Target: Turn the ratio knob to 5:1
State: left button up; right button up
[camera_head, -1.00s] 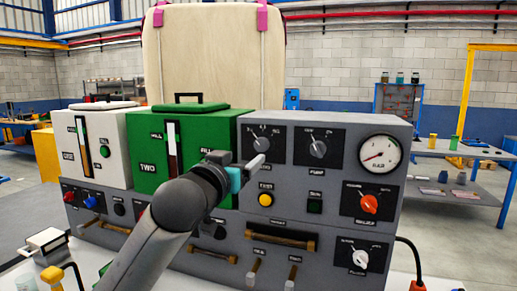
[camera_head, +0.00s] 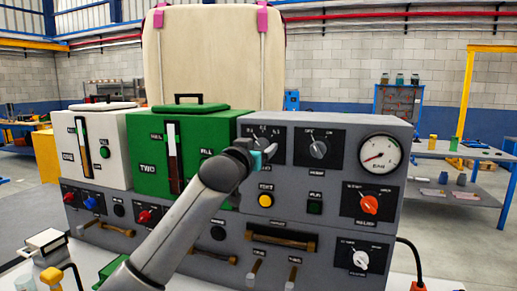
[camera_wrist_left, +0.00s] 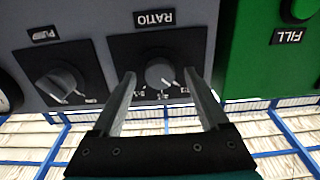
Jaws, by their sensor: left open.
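The ratio knob (camera_wrist_left: 160,74) is a round dark grey dial on a black plate lettered RATIO (camera_wrist_left: 155,18), upside down in the left wrist view. Small ratio marks lie around it, too small to read surely. My left gripper (camera_wrist_left: 159,76) is open, with one finger on either side of the knob; I cannot tell whether they touch it. In the head view my left gripper (camera_head: 264,157) is at the ratio plate (camera_head: 278,133) on the grey panel and hides most of the knob. My right gripper is not in view.
The pump knob (camera_head: 318,149) is just right of the ratio plate. A round gauge (camera_head: 380,154) is at upper right. The green tank (camera_head: 150,150) stands left of the panel.

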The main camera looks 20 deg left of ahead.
pick_arm(q)
jog(key=shift+w, duration=0.15)
grip_shut()
dwell(0.6)
